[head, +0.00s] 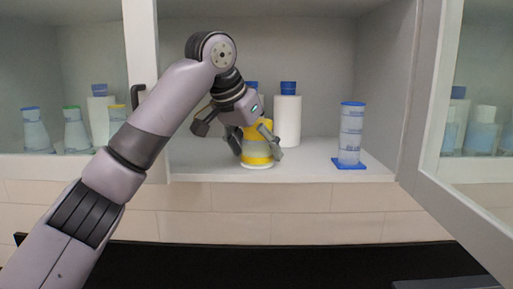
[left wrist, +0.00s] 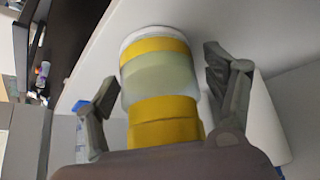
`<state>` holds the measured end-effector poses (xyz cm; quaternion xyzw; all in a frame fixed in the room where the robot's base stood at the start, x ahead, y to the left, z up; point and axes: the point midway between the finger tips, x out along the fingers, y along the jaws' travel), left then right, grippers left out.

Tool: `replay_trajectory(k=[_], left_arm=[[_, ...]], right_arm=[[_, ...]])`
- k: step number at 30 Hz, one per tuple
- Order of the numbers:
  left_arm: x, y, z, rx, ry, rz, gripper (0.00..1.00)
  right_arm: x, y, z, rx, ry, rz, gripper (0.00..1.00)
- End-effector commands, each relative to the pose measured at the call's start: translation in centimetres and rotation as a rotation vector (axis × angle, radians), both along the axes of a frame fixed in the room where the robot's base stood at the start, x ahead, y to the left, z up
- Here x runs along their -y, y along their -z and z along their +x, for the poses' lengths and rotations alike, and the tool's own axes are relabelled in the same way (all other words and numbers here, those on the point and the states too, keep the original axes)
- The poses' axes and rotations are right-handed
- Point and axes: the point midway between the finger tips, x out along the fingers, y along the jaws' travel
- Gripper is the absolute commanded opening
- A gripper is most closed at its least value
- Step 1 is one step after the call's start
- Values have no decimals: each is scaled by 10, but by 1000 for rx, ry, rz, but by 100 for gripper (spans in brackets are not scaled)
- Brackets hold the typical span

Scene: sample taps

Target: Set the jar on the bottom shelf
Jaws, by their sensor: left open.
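A jar (head: 257,153) with yellow bands and a pale middle stands upright on the bottom shelf (head: 215,171) of the open cabinet, near the shelf's front edge. My left gripper (head: 255,150) is open, with one finger on each side of the jar. In the left wrist view the jar (left wrist: 160,85) lies between the spread fingers, with gaps visible on both sides. The gripper and wrist hide the upper part of the jar in the head view. My right gripper is not in view.
White bottles with blue caps (head: 287,118) stand behind the jar. A clear cylinder (head: 350,135) on a blue base stands to the right. An open glass door (head: 470,140) is at the right. Several bottles stand behind the left glass. The shelf between jar and cylinder is clear.

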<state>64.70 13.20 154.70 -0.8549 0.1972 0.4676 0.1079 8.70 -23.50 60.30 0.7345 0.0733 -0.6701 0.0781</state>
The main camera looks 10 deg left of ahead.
Motion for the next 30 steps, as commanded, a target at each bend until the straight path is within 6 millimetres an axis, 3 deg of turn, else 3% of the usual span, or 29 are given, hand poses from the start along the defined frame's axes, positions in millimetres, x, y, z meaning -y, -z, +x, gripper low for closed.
replay_trajectory(k=[7,21,30], left_arm=[[-2,-9,-4,2,0,-1,77],[-24,-88,-50,3,-1,0,77],[-28,-104,-58,1,-1,0,77]], right_arm=[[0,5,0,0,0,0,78],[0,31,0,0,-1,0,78],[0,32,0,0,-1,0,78]])
